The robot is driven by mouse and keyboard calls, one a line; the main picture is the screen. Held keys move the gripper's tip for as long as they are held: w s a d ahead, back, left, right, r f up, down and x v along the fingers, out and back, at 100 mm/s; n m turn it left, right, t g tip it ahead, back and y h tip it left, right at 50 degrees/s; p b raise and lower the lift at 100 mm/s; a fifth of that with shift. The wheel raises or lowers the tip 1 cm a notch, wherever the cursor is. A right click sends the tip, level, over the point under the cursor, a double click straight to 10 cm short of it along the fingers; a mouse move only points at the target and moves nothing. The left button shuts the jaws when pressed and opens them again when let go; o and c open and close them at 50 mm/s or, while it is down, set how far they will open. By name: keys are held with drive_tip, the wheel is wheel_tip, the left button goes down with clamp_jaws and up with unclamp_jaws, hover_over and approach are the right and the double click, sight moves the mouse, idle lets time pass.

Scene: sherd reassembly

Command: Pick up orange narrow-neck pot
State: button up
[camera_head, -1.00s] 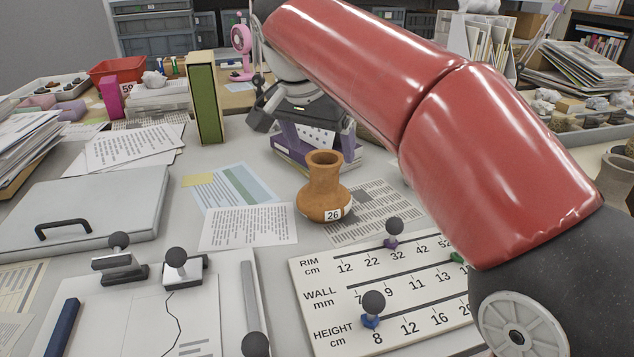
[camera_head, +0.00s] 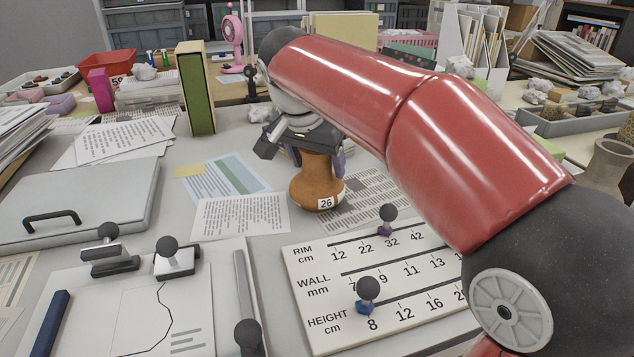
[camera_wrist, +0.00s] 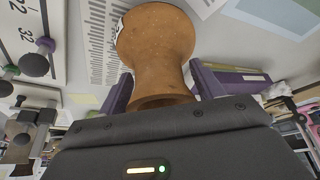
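The orange narrow-neck pot (camera_head: 315,188) stands upright on the table, with a white label reading 26 on its belly. In the wrist view the pot (camera_wrist: 155,42) shows its rounded body at the top and its neck lower down. My gripper (camera_head: 318,160) is over the pot from above, with its purple fingers on either side of the neck. In the wrist view the gripper (camera_wrist: 160,74) looks open, with narrow gaps between the fingers and the neck. The pot's rim is mostly hidden by the gripper in the head view.
A measuring board (camera_head: 385,275) with knobbed sliders lies in front of the pot. Printed sheets (camera_head: 240,214) lie left of it and partly under it. A green book (camera_head: 196,90) stands behind to the left. A grey lidded case (camera_head: 85,200) is at the left.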

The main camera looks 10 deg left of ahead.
drive_tip(key=c, duration=1)
drive_tip(key=shift+r, duration=0.1)
